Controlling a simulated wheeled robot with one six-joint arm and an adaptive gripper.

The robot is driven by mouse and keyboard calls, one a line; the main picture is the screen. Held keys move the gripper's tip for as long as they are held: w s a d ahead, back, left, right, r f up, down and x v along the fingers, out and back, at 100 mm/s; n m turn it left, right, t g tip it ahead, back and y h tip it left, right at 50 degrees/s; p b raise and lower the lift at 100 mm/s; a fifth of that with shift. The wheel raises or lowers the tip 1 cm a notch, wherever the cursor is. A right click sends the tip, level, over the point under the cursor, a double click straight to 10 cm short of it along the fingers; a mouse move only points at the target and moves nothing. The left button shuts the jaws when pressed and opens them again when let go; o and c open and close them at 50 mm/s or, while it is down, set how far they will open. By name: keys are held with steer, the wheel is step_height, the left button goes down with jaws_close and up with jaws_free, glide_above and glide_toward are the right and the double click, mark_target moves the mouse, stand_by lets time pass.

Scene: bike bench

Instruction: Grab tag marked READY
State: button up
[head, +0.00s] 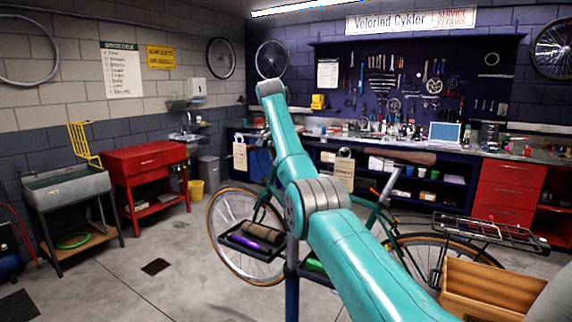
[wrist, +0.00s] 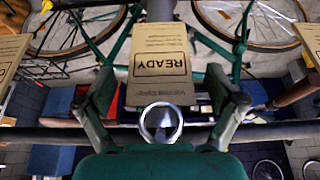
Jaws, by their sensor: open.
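My gripper (wrist: 160,84) is open, with one dark finger at each side of the tag's lower part. I cannot tell whether either finger touches it. A round silver part sits just below the tag. In the head view my arm hides the gripper. Two tan tags show there, one left of my arm (head: 240,156) and one right of it (head: 344,170); their print is too small to read.
Another tan tag (wrist: 10,55) is cut off at the left edge of the wrist view. A bicycle (head: 394,205) stands behind my arm, with a black tray (head: 236,243) beside its wheel. A wooden crate (head: 470,295) is at lower right. Open floor lies to the left.

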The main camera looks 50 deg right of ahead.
steer(key=c, duration=0.9)
steer(key=shift+c, duration=0.2)
steer(key=shift+r, duration=0.25)
